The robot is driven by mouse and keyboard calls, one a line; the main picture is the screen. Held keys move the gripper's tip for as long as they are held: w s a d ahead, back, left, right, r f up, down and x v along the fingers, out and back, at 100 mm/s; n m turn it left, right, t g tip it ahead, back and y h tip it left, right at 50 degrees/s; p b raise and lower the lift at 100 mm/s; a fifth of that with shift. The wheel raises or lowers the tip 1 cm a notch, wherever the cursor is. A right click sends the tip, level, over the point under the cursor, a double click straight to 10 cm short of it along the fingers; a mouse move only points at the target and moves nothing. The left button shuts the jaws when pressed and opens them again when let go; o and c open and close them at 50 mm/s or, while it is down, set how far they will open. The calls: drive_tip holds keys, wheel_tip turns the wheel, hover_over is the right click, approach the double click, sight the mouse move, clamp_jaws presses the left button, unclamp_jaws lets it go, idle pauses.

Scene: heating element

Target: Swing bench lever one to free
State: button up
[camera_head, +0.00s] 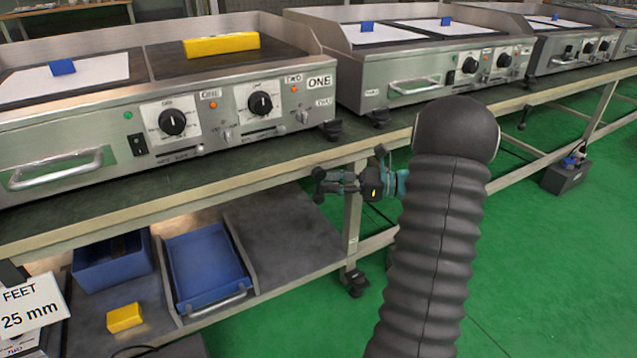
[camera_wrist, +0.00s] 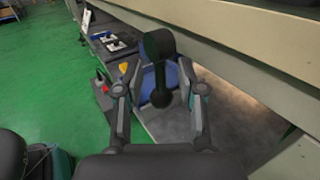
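My gripper (camera_head: 322,181) is beside and just below the front edge of the bench (camera_head: 240,172), near a bench leg. In the wrist view its two fingers (camera_wrist: 156,78) stand apart. A black round-headed piece with a stem (camera_wrist: 158,45) shows between them; I cannot tell whether it is the lever or how far away it is. Neither finger is clearly seen touching it. I cannot make out a label for lever one. Dark feet or clamps (camera_head: 331,130) show at the corner of unit ONE, and another (camera_head: 378,118) under the neighbouring unit. My arm hides part of the bench.
The heating unit ONE (camera_head: 90,112), with knobs and a yellow block (camera_head: 221,44) on top, stands on the bench. A blue tray (camera_head: 205,268) and a yellow block (camera_head: 124,317) lie on the lower shelf. Green floor (camera_head: 560,255) is open at right.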

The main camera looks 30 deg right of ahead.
sight(319, 193)
drive_tip(key=shift+x, duration=1.7)
clamp_jaws()
